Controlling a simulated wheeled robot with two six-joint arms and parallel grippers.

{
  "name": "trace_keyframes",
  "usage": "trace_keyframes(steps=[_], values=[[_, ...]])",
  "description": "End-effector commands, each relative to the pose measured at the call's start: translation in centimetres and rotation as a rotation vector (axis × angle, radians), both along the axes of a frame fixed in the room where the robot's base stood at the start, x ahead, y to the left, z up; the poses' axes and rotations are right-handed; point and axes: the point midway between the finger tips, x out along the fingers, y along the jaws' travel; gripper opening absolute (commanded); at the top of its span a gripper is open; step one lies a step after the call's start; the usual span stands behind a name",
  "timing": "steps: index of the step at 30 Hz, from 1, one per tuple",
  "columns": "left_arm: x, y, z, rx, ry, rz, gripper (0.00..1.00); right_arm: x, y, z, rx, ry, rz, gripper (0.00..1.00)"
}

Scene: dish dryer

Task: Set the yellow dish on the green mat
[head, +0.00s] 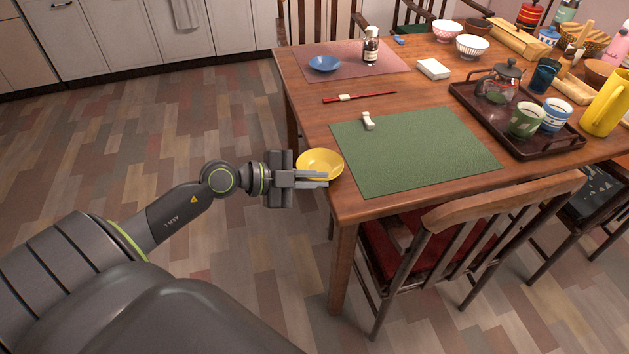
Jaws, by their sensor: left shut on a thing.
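The yellow dish (321,161) is held in my left gripper (318,180) at the table's near left corner. The gripper is shut on the dish's near left rim, and the dish looks about level. The green mat (425,155) lies flat on the table, just right of the dish. A small white rest (368,121) sits on the mat's far left corner; the rest of the mat is bare. I cannot tell the dish's exact height over the table edge. My right gripper is not in view.
Red chopsticks (360,97) lie beyond the mat. A brown tray (470,106) with a glass teapot (498,84) and cups stands to its right. A pink mat (340,72) holds a blue dish (325,63) and a bottle (370,47). A chair (450,235) stands at the near edge.

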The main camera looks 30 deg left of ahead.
Motion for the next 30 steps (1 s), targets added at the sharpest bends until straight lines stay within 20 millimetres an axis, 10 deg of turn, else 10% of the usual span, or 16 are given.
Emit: trace_keyframes(steps=[30], values=[[-1.8,1.6,0.7,0.006,0.004,-0.001,0.17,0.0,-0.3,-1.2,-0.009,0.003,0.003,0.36]])
